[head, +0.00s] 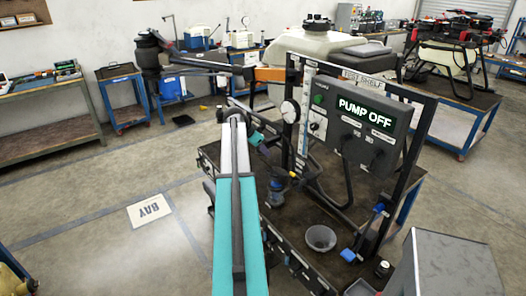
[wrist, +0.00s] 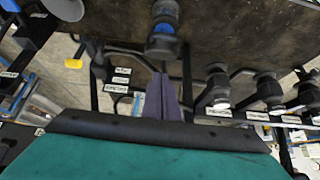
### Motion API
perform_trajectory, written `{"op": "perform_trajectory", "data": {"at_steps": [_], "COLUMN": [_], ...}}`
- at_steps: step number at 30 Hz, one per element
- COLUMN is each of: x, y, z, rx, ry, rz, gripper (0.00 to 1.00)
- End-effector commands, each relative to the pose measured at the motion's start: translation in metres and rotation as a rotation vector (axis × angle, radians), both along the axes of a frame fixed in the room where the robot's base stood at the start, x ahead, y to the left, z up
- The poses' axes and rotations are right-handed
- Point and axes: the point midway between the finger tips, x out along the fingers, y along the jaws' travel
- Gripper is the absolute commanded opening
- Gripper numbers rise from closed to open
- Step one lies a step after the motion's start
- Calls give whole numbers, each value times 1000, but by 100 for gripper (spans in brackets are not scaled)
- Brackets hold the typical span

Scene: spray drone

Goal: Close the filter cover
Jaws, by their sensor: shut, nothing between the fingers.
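My gripper (wrist: 163,98) shows in the wrist view as two purple fingers pressed together, with nothing between them. A dark cylindrical fitting with a blue band (wrist: 162,42) is just beyond the fingertips; a gap seems to separate them. A dark blue-grey canister (head: 276,193) on the cart, left of the panel, may be the filter housing in the head view. I cannot make out which part is the filter cover or how far open it is. In the head view my arm reaches over the cart's left side, and my fingertips are hard to make out.
The cart (head: 350,225) carries a "PUMP OFF" panel (head: 365,118), a round gauge (head: 290,111) and a grey bowl (head: 320,238). Several dark valve fittings (wrist: 217,88) line the edge in the wrist view. Open floor (head: 90,205) lies left of the cart.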

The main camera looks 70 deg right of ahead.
Motion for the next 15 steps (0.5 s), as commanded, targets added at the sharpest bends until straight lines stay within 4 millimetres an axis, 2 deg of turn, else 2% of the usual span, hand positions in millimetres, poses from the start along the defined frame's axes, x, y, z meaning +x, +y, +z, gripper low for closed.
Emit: {"op": "perform_trajectory", "data": {"at_steps": [15], "x": [-19], "y": [-29], "z": [-48], "rx": [2], "ry": [1], "rz": [-1], "gripper": [0]}}
